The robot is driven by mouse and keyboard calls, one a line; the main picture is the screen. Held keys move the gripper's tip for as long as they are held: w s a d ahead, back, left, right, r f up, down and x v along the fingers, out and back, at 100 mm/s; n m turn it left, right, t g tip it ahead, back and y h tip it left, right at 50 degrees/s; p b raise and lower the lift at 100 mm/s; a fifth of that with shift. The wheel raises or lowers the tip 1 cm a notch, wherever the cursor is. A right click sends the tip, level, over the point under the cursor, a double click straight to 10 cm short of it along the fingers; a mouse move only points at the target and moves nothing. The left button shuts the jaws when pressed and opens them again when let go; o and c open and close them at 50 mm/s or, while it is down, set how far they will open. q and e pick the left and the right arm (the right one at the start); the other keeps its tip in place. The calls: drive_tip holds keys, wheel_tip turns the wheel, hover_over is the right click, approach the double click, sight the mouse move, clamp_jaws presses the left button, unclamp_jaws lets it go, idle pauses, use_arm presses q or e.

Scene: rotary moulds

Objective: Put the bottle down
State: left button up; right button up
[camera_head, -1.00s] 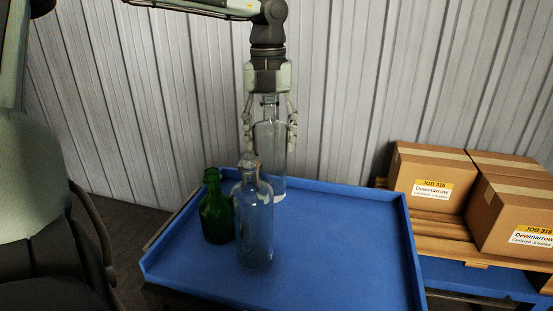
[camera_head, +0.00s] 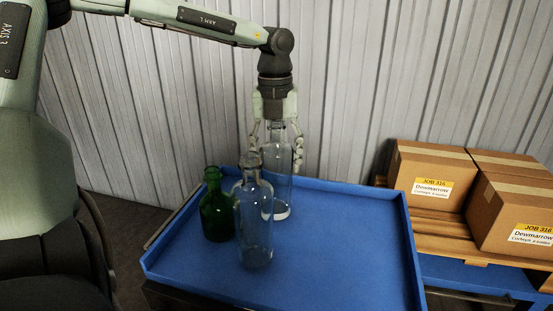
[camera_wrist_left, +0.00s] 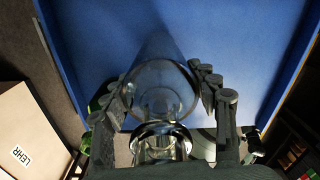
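My left gripper (camera_head: 276,158) points straight down, with its fingers on both sides of a clear glass bottle (camera_head: 279,190). The bottle is upright over the far part of the blue tray table (camera_head: 340,235). I cannot tell whether its base touches the surface. In the left wrist view the fingers (camera_wrist_left: 162,85) close in on the bottle (camera_wrist_left: 160,75) from both sides. A second clear bottle (camera_head: 255,225) stands in front of it and partly overlaps it. A green bottle (camera_head: 215,212) stands to the left. My right gripper is not in view.
The tray has a low raised rim, and its right and front parts are clear. Cardboard boxes (camera_head: 428,187) stand on a wooden pallet (camera_head: 440,227) at the right. A corrugated wall (camera_head: 360,80) rises behind. A box marked LEHR (camera_wrist_left: 30,130) shows in the left wrist view.

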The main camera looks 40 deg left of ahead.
use_arm(q)
drive_tip(key=o, duration=0.4)
drive_tip(key=shift+r, duration=0.1)
wheel_tip(320, 180, up, 12)
drive_tip(key=shift+s+r, duration=0.1)
idle(0.5)
